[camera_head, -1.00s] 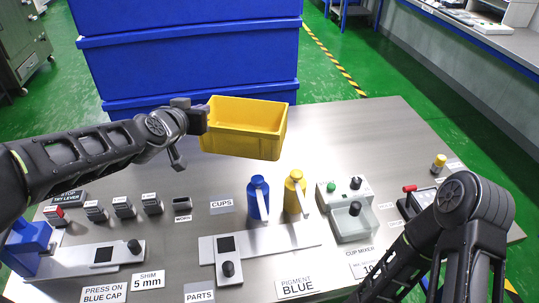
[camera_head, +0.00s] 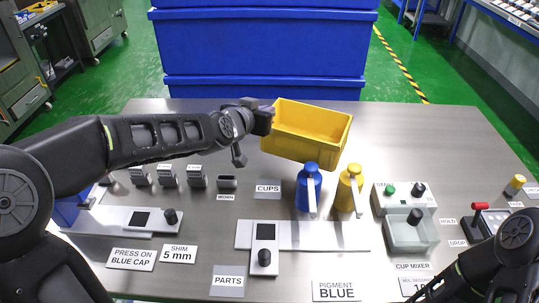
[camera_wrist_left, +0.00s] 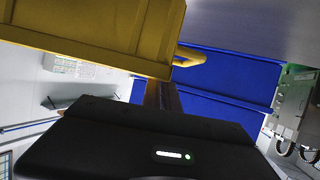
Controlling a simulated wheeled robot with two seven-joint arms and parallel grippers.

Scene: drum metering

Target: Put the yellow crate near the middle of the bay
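The yellow crate (camera_head: 300,146) is open-topped and appears empty, over the far middle of the steel table behind the two bottles. My left gripper (camera_head: 266,119) is at its left end wall and appears shut on the rim. In the left wrist view the crate's wall (camera_wrist_left: 85,35) fills the upper left, close against the fingers. I cannot tell whether the crate's base touches the table. My right gripper is out of frame; only my right arm shows at the lower right. No marked bay can be picked out.
A blue bottle (camera_head: 308,190) and a yellow bottle (camera_head: 347,190) stand just in front of the crate. The cup mixer (camera_head: 408,235) is at right. Large blue bins (camera_head: 265,50) stand behind the table. The tabletop (camera_head: 420,140) right of the crate is clear.

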